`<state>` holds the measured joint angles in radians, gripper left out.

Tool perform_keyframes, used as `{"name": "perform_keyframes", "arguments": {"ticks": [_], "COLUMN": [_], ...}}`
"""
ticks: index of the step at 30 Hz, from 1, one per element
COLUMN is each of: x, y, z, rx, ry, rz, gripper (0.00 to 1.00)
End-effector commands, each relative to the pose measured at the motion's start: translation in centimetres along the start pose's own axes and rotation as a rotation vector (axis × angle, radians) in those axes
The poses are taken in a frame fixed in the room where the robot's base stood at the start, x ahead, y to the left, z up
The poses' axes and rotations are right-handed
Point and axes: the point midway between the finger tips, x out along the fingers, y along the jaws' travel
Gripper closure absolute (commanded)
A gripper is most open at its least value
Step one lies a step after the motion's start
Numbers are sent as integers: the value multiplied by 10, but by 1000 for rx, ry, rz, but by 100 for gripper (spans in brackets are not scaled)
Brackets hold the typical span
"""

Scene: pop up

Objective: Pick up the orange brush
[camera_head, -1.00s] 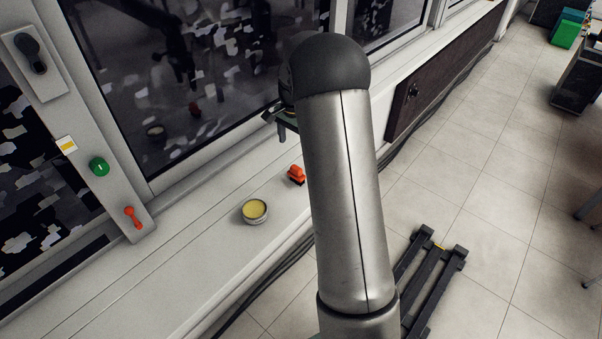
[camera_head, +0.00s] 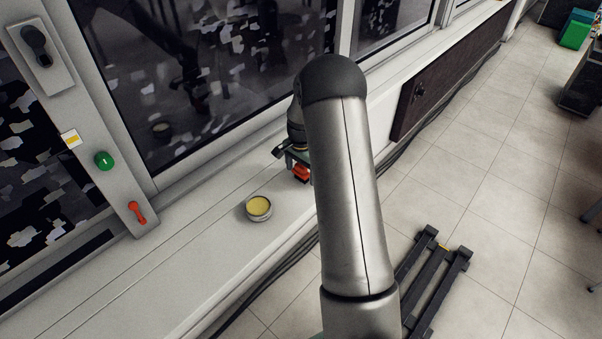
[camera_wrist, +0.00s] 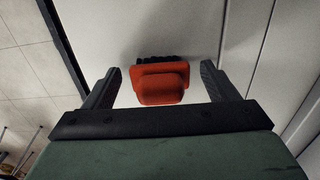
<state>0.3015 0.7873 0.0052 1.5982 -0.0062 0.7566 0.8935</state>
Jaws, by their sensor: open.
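The orange brush (camera_head: 301,173) lies on the white ledge (camera_head: 200,250), close to its front edge. In the wrist view the orange brush (camera_wrist: 161,83) shows its orange body with dark bristles along the upper side. My gripper (camera_wrist: 160,75) is open, with one finger on each side of the brush and a gap visible on both sides. In the head view my gripper (camera_head: 292,160) is low over the brush and partly hides it. My arm covers the area to the right.
A round tin with a yellow top (camera_head: 258,207) stands on the ledge left of the brush. The machine's glass window (camera_head: 220,70) rises behind the ledge. A green button (camera_head: 104,161) and a red handle (camera_head: 137,212) are on the frame at left.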

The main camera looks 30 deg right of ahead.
Motion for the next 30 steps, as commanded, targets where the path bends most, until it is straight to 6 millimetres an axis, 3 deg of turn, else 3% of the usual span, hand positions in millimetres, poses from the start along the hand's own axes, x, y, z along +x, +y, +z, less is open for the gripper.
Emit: {"name": "perform_keyframes", "arguments": {"ticks": [5,10,22,30], "x": [0,-1,-6,-42], "y": [0,0,0,4], "z": [0,0,0,5], "rx": [0,0,0,0], "ry": [1,1,1,2], "rz": [-1,-1,-2,-4], "gripper": [23,70,70,70]}}
